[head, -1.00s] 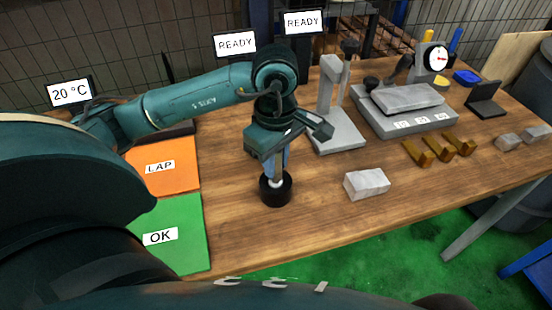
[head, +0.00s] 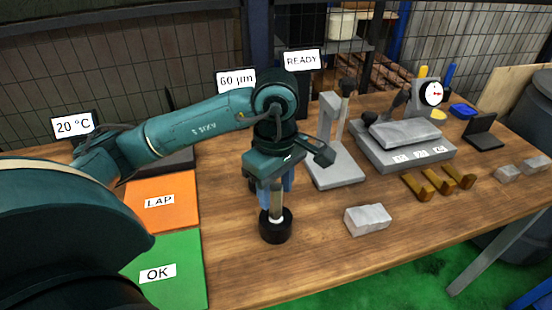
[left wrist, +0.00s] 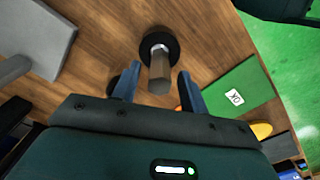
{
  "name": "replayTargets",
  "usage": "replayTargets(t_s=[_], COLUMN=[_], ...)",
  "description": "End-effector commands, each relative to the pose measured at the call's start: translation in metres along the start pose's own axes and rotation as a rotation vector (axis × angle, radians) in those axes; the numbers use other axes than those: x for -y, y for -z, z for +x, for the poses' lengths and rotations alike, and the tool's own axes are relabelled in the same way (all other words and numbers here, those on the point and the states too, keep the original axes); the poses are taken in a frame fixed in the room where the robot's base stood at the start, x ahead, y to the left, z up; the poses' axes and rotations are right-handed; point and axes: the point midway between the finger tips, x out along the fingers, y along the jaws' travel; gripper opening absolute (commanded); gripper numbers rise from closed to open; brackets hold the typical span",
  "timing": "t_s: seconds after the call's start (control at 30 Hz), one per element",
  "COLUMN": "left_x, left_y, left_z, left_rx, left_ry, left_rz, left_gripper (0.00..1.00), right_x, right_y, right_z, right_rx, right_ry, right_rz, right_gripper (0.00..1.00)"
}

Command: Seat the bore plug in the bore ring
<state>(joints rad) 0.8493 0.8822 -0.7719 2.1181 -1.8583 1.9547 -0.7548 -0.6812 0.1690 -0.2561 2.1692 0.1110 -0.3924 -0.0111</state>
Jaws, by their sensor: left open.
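The bore plug (head: 276,199) stands upright with a greyish handle and a white collar at its lower part. Its lower end is inside the black bore ring (head: 275,231), which sits on the wooden table; the depth inside is hidden. In the left wrist view the plug (left wrist: 159,74) points up toward the camera from the ring (left wrist: 172,46). My left gripper (head: 272,187) is above the ring, pointing down, with its blue fingers open on either side of the plug's top. In the left wrist view clear gaps show between the fingers and the plug. My right gripper is not in view.
An orange LAP mat (head: 163,215) and a green OK mat (head: 170,275) lie left of the ring. A grey block (head: 368,220) lies to the right. Behind are a grey stand (head: 335,165) and a plate with a dial gauge (head: 433,93). Bare table surrounds the ring.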

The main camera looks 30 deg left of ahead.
Motion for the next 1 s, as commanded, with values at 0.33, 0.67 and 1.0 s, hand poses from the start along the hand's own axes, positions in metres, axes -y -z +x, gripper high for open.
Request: replayTargets(t_s=[0.33, 0.67, 1.0], left_x=[-0.001, 0.0, 0.0], left_y=[0.0, 0.0, 0.0], left_z=[-0.074, -0.095, -0.095], left_rx=[-0.002, -0.001, 0.0], left_ry=[-0.005, -0.001, -0.001], left_rz=[-0.002, -0.001, -0.001], left_gripper=[0.43, 0.43, 0.43], right_x=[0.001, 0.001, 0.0], right_y=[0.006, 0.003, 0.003], right_z=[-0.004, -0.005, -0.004], right_rx=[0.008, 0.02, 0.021], right_ry=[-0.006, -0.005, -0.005], right_rz=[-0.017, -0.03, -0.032], right_gripper=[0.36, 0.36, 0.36])
